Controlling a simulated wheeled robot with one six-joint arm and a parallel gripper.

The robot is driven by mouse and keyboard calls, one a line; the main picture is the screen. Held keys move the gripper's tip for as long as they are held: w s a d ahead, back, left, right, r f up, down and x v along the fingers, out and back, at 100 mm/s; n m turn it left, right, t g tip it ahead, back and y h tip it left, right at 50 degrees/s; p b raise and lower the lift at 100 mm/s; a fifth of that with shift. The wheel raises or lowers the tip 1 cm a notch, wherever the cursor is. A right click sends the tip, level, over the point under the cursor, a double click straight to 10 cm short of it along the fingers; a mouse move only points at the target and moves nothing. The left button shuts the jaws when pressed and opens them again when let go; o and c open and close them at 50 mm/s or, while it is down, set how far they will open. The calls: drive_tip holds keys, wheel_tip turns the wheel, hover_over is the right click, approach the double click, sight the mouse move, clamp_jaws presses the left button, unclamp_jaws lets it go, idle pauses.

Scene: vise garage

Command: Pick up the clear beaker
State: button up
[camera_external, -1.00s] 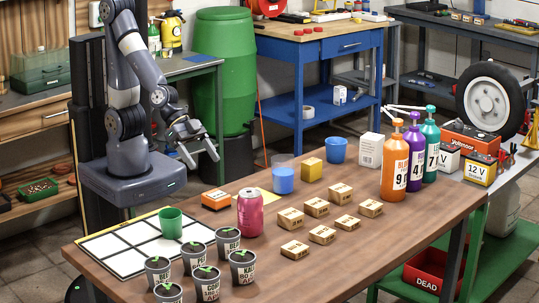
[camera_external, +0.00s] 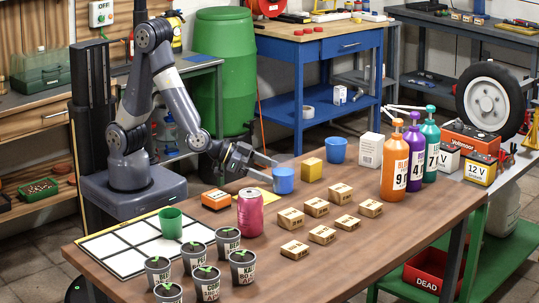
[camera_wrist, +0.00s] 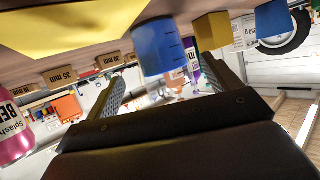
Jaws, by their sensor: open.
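The clear beaker (camera_external: 284,181) with blue liquid stands upright on the wooden table, left of the yellow block. Its clear upper part is partly hidden by my gripper in the external view. My gripper (camera_external: 270,167) is open and empty, reaching from the left with its fingers at the beaker's left side, near its upper half. In the wrist view, which is turned upside down, the beaker (camera_wrist: 160,47) appears ahead of and between the two open fingers (camera_wrist: 158,82). I cannot tell whether a finger touches it.
A yellow block (camera_external: 311,169) and a blue cup (camera_external: 337,150) stand right of the beaker. A pink can (camera_external: 250,212), an orange box (camera_external: 216,200) and several small cardboard boxes (camera_external: 317,207) are nearer. Bottles (camera_external: 394,165) stand further right.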

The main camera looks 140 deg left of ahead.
sight(283, 175)
drive_tip(key=shift+x, duration=2.7)
drive_tip(key=shift+s+a, duration=0.15)
drive_tip(key=shift+a, duration=0.05)
drive_tip(key=shift+c, duration=0.4)
drive_tip(key=shift+r, duration=0.1)
drive_tip(key=c, duration=1.1)
drive_tip(key=shift+r, duration=0.1)
drive_tip(key=shift+c, duration=0.2)
